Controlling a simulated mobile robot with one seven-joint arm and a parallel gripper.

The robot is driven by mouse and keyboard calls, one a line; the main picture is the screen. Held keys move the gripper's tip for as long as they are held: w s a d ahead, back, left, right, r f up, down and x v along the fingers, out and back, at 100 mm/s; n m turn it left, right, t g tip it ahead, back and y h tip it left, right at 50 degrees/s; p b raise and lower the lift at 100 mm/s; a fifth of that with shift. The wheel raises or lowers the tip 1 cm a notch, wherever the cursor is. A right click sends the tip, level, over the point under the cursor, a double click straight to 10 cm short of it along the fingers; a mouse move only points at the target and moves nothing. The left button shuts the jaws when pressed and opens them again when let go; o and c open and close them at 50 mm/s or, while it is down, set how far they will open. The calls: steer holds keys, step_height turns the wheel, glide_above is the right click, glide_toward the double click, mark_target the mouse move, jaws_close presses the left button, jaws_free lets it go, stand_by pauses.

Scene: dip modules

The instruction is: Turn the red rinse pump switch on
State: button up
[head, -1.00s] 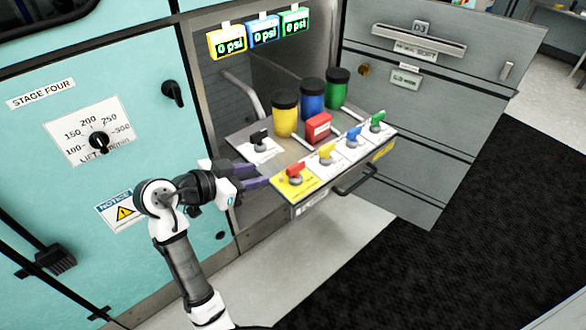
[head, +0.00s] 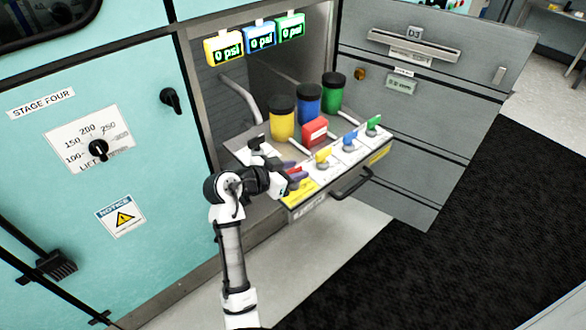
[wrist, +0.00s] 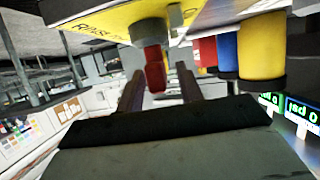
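The red rinse pump switch (wrist: 154,68) shows in the wrist view on a yellow plate (wrist: 95,22) lettered "Rinse", with the picture upside down. My gripper (wrist: 160,85) is open, its two fingers on either side of the red handle with gaps visible. In the head view, my gripper (head: 292,175) is at the front left corner of the pulled-out drawer (head: 345,182) and mostly covers the red switch. Only bits of red show around the purple fingers, so the switch's angle is hard to tell there.
Yellow (head: 323,157), blue (head: 350,139) and green (head: 374,122) switches line the drawer to the right. A black switch (head: 255,143) sits behind my gripper. Yellow, blue and green bottles and a red box (head: 314,131) stand behind. Three displays above read 0 psi.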

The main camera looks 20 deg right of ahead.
jaws_close()
steer(key=shift+n+t, duration=0.4)
steer(key=n+t+y+p, duration=0.1)
steer(key=n+t+y, duration=0.1)
steer(key=n+t, duration=0.1)
steer(key=shift+s+d+r+n+t+y+p, duration=0.1)
steer(key=shift+s+n+t+y+p, duration=0.05)
steer(key=shift+n+t+y+p, duration=0.2)
steer(key=n+t+y+p, duration=0.1)
steer(key=n+y+p, duration=0.1)
steer(key=n+t+y+p, duration=0.2)
steer(key=n+y+p, duration=0.1)
steer(key=shift+r+t, duration=0.15)
steer(key=shift+t, duration=0.1)
steer(key=n+y, duration=0.1)
steer(key=y, duration=0.1)
steer(key=n+t+y+p, duration=0.1)
steer(key=n, duration=0.1)
steer(key=shift+f+n+y+p, duration=0.2)
steer(key=shift+n+y+p, duration=0.05)
steer(key=shift+y+p, duration=0.1)
steer(key=n+y+b, duration=0.1)
steer(key=n+y, duration=0.3)
steer(key=y, duration=0.1)
steer(key=shift+f+n+g+y, duration=0.1)
steer(key=shift+n+g+y, duration=0.2)
steer(key=shift+n+g, duration=0.1)
